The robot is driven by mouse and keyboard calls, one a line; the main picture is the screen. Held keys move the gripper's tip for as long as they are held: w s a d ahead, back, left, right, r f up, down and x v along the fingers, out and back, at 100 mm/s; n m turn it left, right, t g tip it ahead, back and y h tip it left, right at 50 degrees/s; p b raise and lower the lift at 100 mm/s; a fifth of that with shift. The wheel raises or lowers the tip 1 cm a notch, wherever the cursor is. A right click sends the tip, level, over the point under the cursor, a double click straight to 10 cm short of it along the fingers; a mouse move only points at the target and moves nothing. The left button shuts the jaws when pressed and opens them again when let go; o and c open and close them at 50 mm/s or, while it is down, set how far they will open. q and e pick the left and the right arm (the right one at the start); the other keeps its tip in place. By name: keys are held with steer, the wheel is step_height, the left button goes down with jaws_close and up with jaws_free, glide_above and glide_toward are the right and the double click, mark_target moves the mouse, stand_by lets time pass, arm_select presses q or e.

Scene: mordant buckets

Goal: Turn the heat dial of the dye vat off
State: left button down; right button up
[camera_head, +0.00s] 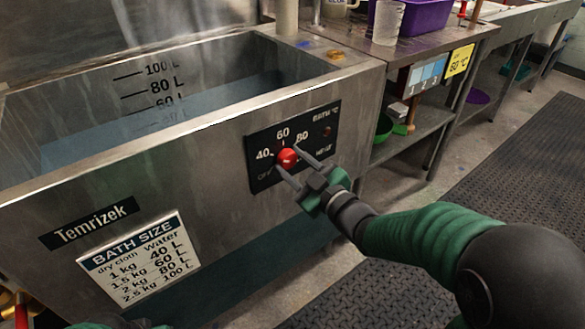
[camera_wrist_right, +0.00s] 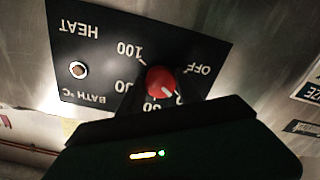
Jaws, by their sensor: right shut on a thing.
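The dye vat (camera_head: 215,130) is a large steel tank with bluish liquid inside. Its black heat panel (camera_head: 262,181) is on the front wall, marked OFF, 40, 60, 80 and more. The red heat dial (camera_head: 287,158) sits in the panel's middle. My right gripper (camera_head: 288,157) is shut on the dial, one finger on each side. In the right wrist view, the dial (camera_wrist_right: 160,81) shows upside down, and its white pointer aims at the lower right, beside the 60 and below OFF.
A small indicator (camera_wrist_right: 78,70) is on the panel. A "BATH SIZE" sign (camera_head: 140,258) and a "Temrizek" label (camera_head: 90,222) are on the vat front. A steel bench (camera_head: 420,50) with a purple tub (camera_head: 425,14) stands right. Dark mats (camera_head: 510,180) cover the floor.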

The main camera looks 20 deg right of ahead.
steer(key=n+b, duration=0.1)
steer(key=n, duration=0.1)
steer(key=n+b, duration=0.1)
steer(key=n, duration=0.1)
steer(key=n+b, duration=0.2)
steer(key=shift+f+n, duration=0.3)
steer(key=shift+f, duration=0.05)
steer(key=n+b, duration=0.2)
steer(key=n, duration=0.1)
steer(key=shift+b, duration=0.3)
steer(key=shift+r+n+b, duration=0.15)
steer(key=shift+n+b, duration=0.8)
steer(key=shift+n, duration=0.55)
steer(key=o, duration=1.4)
steer(key=shift+c, duration=0.2)
steer(key=shift+r, duration=0.15)
